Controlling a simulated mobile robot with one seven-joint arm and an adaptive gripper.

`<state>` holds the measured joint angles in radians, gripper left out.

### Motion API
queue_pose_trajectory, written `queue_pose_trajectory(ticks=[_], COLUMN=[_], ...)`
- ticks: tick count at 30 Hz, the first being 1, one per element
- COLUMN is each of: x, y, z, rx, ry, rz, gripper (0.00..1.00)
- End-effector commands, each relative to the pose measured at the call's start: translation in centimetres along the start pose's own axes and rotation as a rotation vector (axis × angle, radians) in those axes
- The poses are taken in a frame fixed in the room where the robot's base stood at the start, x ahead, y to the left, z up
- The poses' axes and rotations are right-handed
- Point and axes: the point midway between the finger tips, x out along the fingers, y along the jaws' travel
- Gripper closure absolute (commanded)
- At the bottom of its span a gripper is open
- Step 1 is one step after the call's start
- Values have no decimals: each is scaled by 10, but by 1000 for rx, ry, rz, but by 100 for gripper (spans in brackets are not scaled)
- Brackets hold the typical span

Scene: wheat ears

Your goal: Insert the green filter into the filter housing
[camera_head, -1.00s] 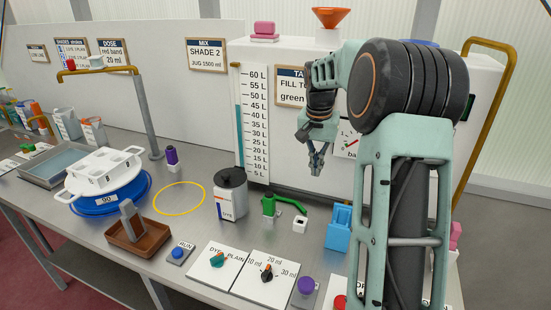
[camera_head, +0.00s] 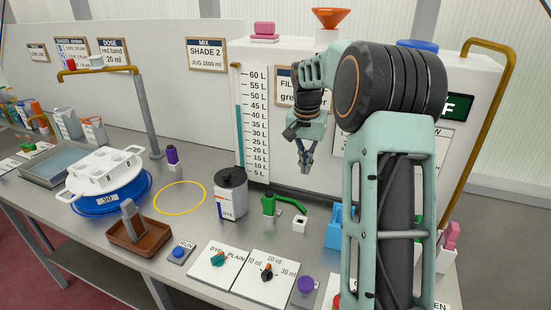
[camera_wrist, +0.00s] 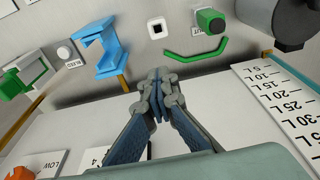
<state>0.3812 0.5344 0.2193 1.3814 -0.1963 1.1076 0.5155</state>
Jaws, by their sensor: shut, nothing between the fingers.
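My gripper (camera_head: 305,172) is shut and empty, pointing down above the bench in front of the white tank. In the wrist view its fingertips (camera_wrist: 160,76) meet with nothing between them. A green block (camera_wrist: 36,70) in or against a white holder stands at the left edge of the wrist view; it may be the green filter, and I cannot tell how it sits. In the head view a green piece (camera_head: 445,214) shows right of my arm. A blue open bracket (camera_wrist: 100,47) stands on the bench, partly behind my arm in the head view (camera_head: 335,233). I cannot tell which part is the filter housing.
A green valve (camera_wrist: 210,20) with a green lever (camera_wrist: 195,55) stands near a small white square socket (camera_wrist: 157,28). The tank's level scale (camera_head: 240,120) is left of my gripper. A dye canister (camera_head: 231,193) and dial panels (camera_head: 266,271) stand nearby. A pink piece (camera_head: 452,234) is at right.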

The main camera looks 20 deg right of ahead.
Motion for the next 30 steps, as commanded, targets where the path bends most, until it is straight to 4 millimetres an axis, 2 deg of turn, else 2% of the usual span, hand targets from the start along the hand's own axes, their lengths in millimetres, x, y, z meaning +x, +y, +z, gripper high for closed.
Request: queue_pose_trajectory(ticks=[30], x=[-1], y=[-31], z=[-1], rx=[-2], ry=[0], rz=[0], gripper=[100])
